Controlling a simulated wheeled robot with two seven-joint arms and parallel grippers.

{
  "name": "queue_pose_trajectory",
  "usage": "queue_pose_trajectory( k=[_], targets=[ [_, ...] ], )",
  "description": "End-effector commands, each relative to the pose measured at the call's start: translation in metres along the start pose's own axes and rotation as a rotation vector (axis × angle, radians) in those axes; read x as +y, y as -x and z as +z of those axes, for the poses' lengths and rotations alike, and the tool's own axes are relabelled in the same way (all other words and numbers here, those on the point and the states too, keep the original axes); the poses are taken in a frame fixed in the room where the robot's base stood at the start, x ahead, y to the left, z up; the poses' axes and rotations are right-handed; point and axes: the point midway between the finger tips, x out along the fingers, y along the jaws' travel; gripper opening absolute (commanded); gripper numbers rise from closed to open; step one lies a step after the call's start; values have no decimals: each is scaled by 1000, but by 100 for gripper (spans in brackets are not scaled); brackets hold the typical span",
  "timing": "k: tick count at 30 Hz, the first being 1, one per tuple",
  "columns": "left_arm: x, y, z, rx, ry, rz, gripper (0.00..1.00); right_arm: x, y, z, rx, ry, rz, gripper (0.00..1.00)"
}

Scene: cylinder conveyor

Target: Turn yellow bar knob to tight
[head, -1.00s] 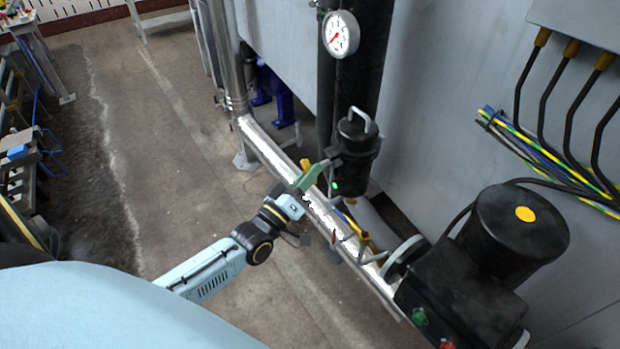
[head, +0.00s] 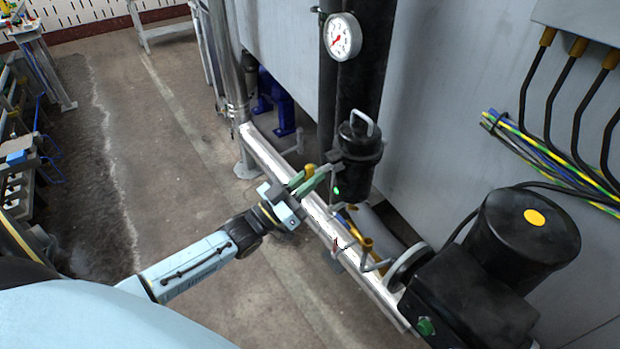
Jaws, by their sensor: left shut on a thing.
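A small yellow bar knob (head: 310,169) shows by the shiny metal pipe (head: 268,152), beside the black cylinder housing. My left gripper (head: 309,180), with green fingers, reaches over the pipe from the left. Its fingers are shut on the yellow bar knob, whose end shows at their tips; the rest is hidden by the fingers. Another yellow part (head: 360,243) sits lower along the pipe, apart from my gripper. I cannot read any tight mark. My right gripper is not in view.
A black canister with a metal handle (head: 358,150) stands close to my fingers. A white-faced gauge (head: 342,37) is above it. A black motor (head: 500,260) with a yellow cap stands at the lower right.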

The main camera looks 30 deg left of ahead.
Motion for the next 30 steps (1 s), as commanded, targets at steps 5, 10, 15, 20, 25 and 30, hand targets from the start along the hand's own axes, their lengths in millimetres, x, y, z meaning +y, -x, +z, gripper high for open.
queue_pose_trajectory(
  k=[5,10,15,20,25,30],
  targets=[
    [0,0,0,0,-14,6,0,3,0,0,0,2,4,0],
    [0,0,0,0,-14,6,0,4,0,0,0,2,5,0],
    [0,0,0,0,-13,5,18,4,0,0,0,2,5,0],
    [0,0,0,0,-12,5,35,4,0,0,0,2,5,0],
    [0,0,0,0,-12,5,35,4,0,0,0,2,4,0],
    [0,7,0,-2,-11,4,35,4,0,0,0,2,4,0]
  ],
)
